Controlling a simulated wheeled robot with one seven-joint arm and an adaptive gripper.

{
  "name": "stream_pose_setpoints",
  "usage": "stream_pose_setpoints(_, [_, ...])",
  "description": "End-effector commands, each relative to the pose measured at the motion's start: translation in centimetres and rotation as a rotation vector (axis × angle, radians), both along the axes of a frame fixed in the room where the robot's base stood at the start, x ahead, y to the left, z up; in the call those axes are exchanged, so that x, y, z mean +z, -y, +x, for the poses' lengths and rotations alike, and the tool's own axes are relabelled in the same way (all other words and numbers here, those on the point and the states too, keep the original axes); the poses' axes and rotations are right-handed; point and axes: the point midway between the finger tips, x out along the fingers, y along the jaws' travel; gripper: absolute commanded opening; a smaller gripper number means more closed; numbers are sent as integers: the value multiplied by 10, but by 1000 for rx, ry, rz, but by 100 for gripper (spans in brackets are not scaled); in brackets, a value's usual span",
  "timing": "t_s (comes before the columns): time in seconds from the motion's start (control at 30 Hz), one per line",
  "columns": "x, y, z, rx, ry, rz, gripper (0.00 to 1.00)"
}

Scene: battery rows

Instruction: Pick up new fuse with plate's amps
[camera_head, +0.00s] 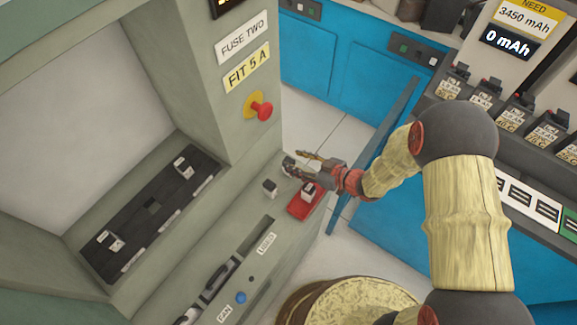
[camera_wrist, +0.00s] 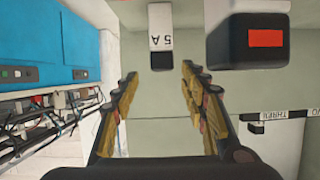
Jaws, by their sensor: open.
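The plate (camera_head: 246,68) on the cabinet post reads FIT 5 A, below a plate reading FUSE TWO. My gripper (camera_head: 296,163) is open and empty above the cabinet's right ledge; its fingers (camera_wrist: 158,82) also show in the wrist view. A fuse with a white face marked 5 A (camera_wrist: 161,28) lies ahead of the gap between the fingers, apart from them. In the head view one small dark and white block (camera_head: 270,187) stands on the ledge, and another (camera_head: 308,191) is on a red pad (camera_head: 300,208). I cannot read their markings there.
A dark block with a red face (camera_wrist: 252,42) is right of the 5 A fuse. A red button (camera_head: 263,110) juts from the post. A black fuse bank (camera_head: 150,207) sits in the recess. Blue cabinets (camera_head: 340,60) and a battery rack (camera_head: 500,110) stand to the right.

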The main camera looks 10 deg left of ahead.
Motion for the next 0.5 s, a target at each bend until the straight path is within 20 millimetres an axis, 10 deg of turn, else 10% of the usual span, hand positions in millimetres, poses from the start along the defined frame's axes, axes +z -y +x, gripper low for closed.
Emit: stream_pose_setpoints(0.5, [-21,-33,12,1,2,-2,44])
